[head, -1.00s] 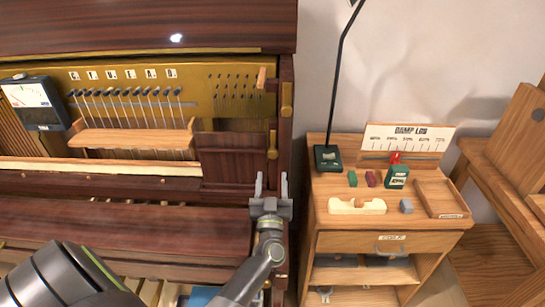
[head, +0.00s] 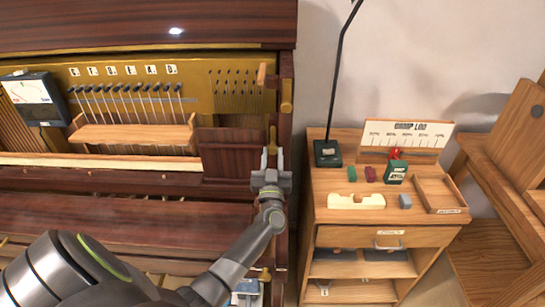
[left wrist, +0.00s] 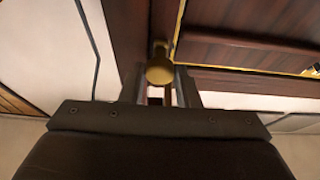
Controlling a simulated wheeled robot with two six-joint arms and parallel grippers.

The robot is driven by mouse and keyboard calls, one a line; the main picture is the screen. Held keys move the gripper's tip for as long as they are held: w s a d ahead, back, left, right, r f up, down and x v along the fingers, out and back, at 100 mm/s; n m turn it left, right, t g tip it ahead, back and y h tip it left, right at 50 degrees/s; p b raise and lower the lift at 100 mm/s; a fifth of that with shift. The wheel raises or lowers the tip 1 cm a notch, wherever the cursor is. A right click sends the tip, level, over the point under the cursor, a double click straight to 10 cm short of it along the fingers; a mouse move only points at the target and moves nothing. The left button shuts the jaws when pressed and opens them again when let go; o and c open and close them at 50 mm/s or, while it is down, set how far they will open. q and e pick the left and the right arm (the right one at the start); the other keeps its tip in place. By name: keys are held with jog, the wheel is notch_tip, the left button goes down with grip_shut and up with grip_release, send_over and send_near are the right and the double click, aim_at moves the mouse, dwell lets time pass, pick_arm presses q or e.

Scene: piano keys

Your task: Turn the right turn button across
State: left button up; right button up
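My left gripper (head: 272,160) points up the right end of the piano, its two fingers apart. A small upright brass piece (head: 273,138), which looks like the right turn button, is just beyond the fingertips on the piano's right side. In the left wrist view a round brass knob (left wrist: 160,71) appears in front of the gap between the fingers of my left gripper (left wrist: 160,92), with a brass strip (left wrist: 179,22) beyond it. I cannot tell whether the fingers touch the brass. My right gripper is not in view.
Another brass piece (head: 287,95) is higher on the piano's right post. A wooden cabinet (head: 330,215) with small items on top stands close to the right. A thin black lamp stem (head: 340,80) rises from it.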

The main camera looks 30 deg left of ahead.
pick_arm(q)
jog(key=shift+c, duration=1.2)
jog(key=shift+n+g+y, duration=0.3)
jog(key=shift+n, duration=0.1)
jog(key=n+g+y, duration=0.1)
jog(key=n, duration=0.1)
jog(key=n+y+p, duration=0.1)
jog(key=n, duration=0.2)
jog(key=shift+w+d+g+p, duration=0.1)
jog(key=shift+d+g+p, duration=0.1)
jog(key=shift+g+p, duration=0.15)
jog(key=n+g, duration=0.1)
jog(key=n, duration=0.2)
jog(key=n+g+y+p, duration=0.1)
jog(key=n, duration=0.2)
jog(key=shift+w+d+r+n+g, duration=0.1)
jog(key=shift+r+n+g, duration=0.1)
jog(key=shift+n+g, duration=0.15)
jog(key=n+g+p, duration=0.1)
jog(key=n, duration=0.2)
jog(key=n+g+p, duration=0.1)
jog(key=n, duration=0.2)
jog(key=shift+d+r+g, duration=0.1)
jog(key=shift+r+g, duration=0.05)
jog(key=shift+g, duration=0.25)
jog(key=shift+n+g+h+p, duration=0.3)
jog(key=shift+n+g+p, duration=0.35)
jog(key=shift+n, duration=1.3)
jog(key=o, duration=1)
jog(key=shift+c, duration=0.2)
